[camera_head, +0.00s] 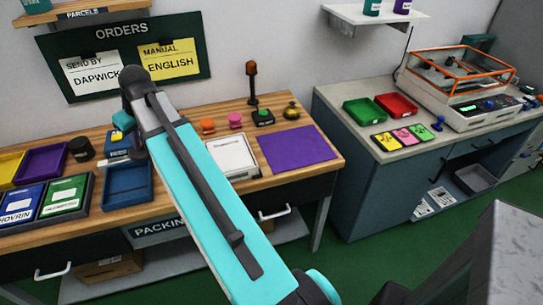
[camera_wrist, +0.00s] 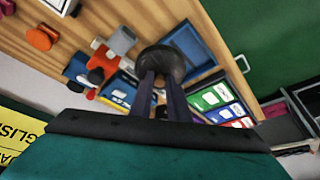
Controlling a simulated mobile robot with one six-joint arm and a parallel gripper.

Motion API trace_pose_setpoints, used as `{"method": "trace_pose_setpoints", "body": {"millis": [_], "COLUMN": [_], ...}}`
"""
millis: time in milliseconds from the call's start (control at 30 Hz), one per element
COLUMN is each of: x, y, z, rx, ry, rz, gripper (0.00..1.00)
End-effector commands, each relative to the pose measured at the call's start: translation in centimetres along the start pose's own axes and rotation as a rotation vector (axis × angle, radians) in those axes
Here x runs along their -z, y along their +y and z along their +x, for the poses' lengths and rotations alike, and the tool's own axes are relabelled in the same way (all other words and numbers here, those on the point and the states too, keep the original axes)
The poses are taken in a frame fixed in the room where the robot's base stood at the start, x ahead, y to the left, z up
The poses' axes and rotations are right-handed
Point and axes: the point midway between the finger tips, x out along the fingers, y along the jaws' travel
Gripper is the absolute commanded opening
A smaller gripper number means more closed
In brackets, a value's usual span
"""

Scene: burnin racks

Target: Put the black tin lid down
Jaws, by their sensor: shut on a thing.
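The black tin lid (camera_wrist: 162,60) is a dark round disc at the fingertips of my gripper (camera_wrist: 162,82) in the wrist view. The two dark fingers are shut on it, and it is held over the wooden packing bench (camera_head: 215,113). The lid partly covers the view of the bench behind it. In the head view my arm hides most of the gripper, and I cannot make out the lid there. A dark round tin (camera_head: 80,148) stands on the bench at the left in the head view.
An empty blue tray (camera_head: 127,187) and blue and green boxes (camera_head: 65,195) crowd the bench's left part. A side counter (camera_head: 350,92) stands at right.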

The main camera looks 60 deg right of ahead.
Motion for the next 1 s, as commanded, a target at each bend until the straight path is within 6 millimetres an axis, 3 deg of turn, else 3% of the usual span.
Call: {"method": "trace_pose_setpoints", "body": {"millis": [100, 567, 1000], "x": [-1.1, -6.6, -13.8], "y": [3.4, 15.0, 25.3], "z": [0.2, 0.2, -0.6], "rx": [0.001, 0.015, 0.028], "ry": [-0.001, -0.002, -0.004], "rz": [-0.001, -0.030, -0.057], "gripper": [0.00, 0.00, 0.00]}}
